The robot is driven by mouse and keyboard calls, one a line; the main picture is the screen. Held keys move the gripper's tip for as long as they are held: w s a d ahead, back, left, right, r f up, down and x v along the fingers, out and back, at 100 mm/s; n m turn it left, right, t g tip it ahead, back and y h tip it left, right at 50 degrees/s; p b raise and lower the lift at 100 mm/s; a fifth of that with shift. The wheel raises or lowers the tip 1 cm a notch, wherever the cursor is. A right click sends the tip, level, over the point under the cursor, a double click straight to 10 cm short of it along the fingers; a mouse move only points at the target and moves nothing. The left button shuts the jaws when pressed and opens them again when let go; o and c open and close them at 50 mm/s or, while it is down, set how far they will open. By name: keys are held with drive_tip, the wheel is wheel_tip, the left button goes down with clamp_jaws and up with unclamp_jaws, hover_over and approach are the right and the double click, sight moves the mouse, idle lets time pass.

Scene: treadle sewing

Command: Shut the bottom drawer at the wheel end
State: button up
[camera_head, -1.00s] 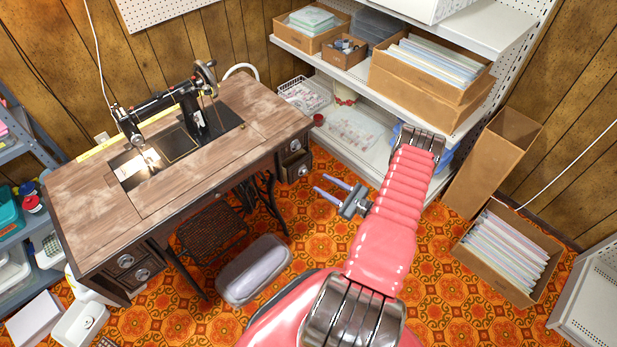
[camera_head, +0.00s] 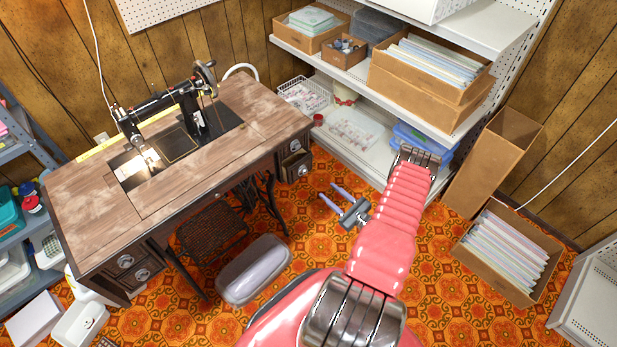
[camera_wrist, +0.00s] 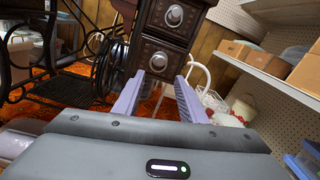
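The bottom drawer (camera_head: 298,167) at the wheel end of the sewing table is dark wood with a round metal knob. It stands partly pulled out, its open top showing in the head view. In the wrist view, the bottom drawer (camera_wrist: 150,52) has its knob just beyond my fingertips, below the upper drawer (camera_wrist: 172,20). My gripper (camera_head: 329,192) is open and empty, its two pale purple fingers apart and pointing toward the drawer from the right. The gripper (camera_wrist: 159,84) also shows in the wrist view, with a gap visible between fingertips and drawer front.
The sewing table (camera_head: 85,190) carries a black sewing machine (camera_head: 165,108). A grey-lilac rounded case (camera_head: 253,270) lies on the patterned floor left of my gripper. White shelving (camera_head: 345,150) with bins stands behind. The floor between gripper and drawer looks clear.

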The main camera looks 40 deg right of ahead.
sight(306, 173)
drive_tip(key=w, duration=1.2)
drive_tip(key=shift+a, duration=0.15)
drive_tip(key=shift+c, duration=0.3)
clamp_jaws()
